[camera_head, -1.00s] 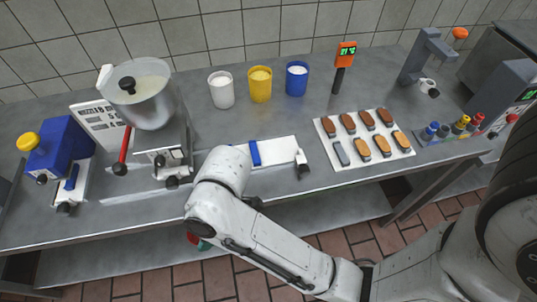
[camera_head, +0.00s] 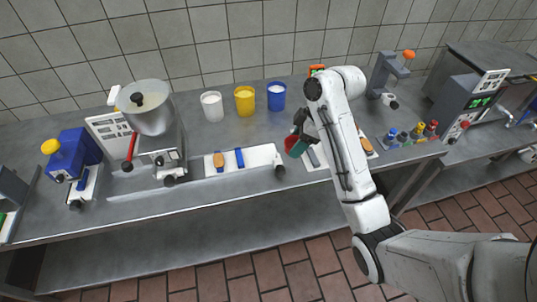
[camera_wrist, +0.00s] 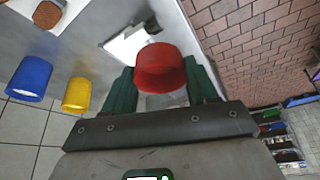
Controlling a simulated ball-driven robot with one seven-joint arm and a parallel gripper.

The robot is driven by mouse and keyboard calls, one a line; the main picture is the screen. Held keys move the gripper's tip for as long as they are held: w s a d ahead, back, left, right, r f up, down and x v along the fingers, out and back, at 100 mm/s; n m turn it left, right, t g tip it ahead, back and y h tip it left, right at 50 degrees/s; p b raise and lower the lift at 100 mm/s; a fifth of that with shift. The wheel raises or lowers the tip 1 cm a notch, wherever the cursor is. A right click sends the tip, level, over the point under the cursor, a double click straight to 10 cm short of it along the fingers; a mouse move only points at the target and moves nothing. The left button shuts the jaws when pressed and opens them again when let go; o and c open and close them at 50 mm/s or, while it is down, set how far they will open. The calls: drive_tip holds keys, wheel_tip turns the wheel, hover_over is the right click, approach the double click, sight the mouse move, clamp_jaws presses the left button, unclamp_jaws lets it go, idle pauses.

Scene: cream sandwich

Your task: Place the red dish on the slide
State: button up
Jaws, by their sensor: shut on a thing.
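My gripper (camera_head: 300,138) is shut on the red dish (camera_head: 291,143) and holds it in the air above the counter, between the white slide and the white biscuit tray. In the wrist view the red dish (camera_wrist: 160,66) sits between the two green fingers of my gripper (camera_wrist: 162,88).
White (camera_head: 212,106), yellow (camera_head: 245,100) and blue (camera_head: 276,96) cups stand behind the slide. A mixer (camera_head: 150,110) stands to its left. My arm hides much of the biscuit tray (camera_head: 318,160).

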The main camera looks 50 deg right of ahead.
drive_tip(key=shift+w+f+b, duration=0.2)
drive_tip(key=shift+w+f, duration=0.05)
drive_tip(key=shift+w, duration=0.3)
drive_tip(key=shift+w+f+b, duration=0.2)
drive_tip(key=shift+w+f, duration=0.05)
drive_tip(key=shift+w, duration=0.25)
drive_tip(key=b, duration=0.8)
approach(258, 154)
wheel_tip(258, 154, up, 3)
drive_tip(key=s+a, duration=0.1)
drive_tip(key=s, duration=0.2)
drive_tip(key=w+f+p, duration=0.1)
drive_tip(key=w+f, duration=0.3)
drive_tip(key=shift+f+p, duration=0.1)
drive_tip(key=shift+p, duration=0.3)
drive_tip(key=shift+w+f, duration=0.35)
drive_tip(key=shift+w+f+p, duration=0.1)
drive_tip(key=shift+f+p, duration=0.35)
drive_tip(key=shift+f, duration=1.3)
drive_tip(key=shift+f, duration=0.15)
drive_tip(key=o, duration=1)
